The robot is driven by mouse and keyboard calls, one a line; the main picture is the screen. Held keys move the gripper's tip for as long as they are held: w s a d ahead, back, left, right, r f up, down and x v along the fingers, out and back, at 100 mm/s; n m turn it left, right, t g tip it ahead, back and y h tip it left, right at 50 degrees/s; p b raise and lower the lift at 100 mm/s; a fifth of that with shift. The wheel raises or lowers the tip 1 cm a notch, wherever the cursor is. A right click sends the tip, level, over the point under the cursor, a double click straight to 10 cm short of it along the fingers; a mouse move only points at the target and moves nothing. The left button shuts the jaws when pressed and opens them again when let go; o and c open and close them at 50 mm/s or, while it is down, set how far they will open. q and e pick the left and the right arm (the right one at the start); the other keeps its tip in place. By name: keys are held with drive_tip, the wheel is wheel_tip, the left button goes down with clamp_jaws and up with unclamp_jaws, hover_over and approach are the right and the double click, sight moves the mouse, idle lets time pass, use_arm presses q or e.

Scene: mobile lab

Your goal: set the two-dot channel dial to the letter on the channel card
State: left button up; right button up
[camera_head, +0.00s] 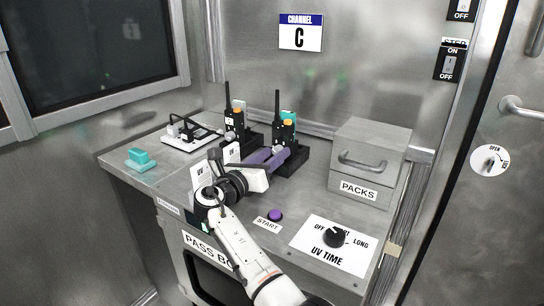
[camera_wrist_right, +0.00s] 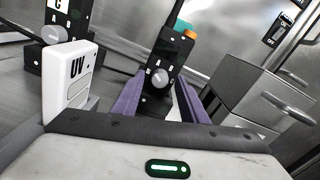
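The channel card (camera_head: 300,33) on the back wall shows the letter C. Two black handheld radios stand in holders: a left radio (camera_head: 236,122) and a right radio (camera_head: 284,132). In the right wrist view the right radio's grey dial (camera_wrist_right: 160,77) has small letters around it; its pointer is too small to read. The left radio's dial (camera_wrist_right: 54,34) also shows there. I cannot make out which dial has two dots. My right gripper (camera_head: 272,157) has purple fingers, spread apart in the wrist view (camera_wrist_right: 158,100) on either side of the right radio's front. It holds nothing visible. My left gripper is out of view.
A white box marked UV (camera_wrist_right: 68,75) stands left of the right gripper. The PACKS drawer box (camera_head: 370,160) is close on the right. A purple START button (camera_head: 275,215) and the UV TIME panel (camera_head: 320,258) lie in front. A teal item (camera_head: 141,158) lies left.

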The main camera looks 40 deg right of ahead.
drive_tip(key=shift+c, duration=0.4)
clamp_jaws()
